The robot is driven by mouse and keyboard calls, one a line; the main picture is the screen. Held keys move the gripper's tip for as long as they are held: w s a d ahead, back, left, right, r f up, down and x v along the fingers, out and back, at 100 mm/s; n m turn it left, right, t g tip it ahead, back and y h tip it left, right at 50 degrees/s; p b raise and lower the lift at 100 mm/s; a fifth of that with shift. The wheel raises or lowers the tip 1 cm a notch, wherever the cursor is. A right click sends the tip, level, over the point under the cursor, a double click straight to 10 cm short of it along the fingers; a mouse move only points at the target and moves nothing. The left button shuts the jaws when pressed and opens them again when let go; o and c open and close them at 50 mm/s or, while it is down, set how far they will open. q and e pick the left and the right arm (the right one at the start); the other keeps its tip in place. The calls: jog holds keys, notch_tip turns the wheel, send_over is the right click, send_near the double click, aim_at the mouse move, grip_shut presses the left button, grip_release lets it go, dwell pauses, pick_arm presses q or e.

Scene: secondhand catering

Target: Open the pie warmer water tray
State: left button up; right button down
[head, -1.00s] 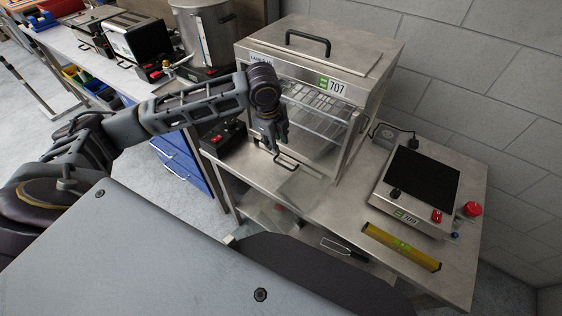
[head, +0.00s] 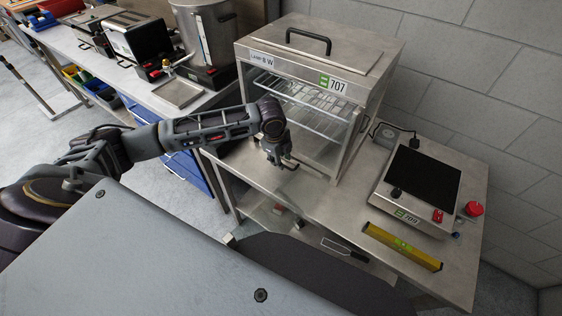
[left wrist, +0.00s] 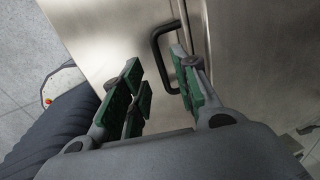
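The pie warmer (head: 345,120) is a steel cabinet with glass sides and a 707 label, standing on a steel table. A dark bar handle (head: 291,165) shows low at its front, and I take it for the water tray's handle. My left gripper (head: 277,162) is right at this handle, partly hiding it and the tray front. In the left wrist view, the black handle (left wrist: 157,48) lies between the open green-padded fingers of the left gripper (left wrist: 160,90), closer to the right finger. I cannot tell whether they touch. My right gripper is not in view.
A hotplate labelled 709 (head: 425,180) and a yellow spirit level (head: 402,246) are on the table to the right. A steel pot (head: 207,40) and a toaster-like appliance (head: 135,42) stand on the left counter. The table's front edge is close below my gripper.

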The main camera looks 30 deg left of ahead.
pick_arm(q)
jog(key=shift+w+f, duration=0.25)
jog(key=shift+f, duration=1)
jog(key=shift+c, duration=0.3)
grip_shut()
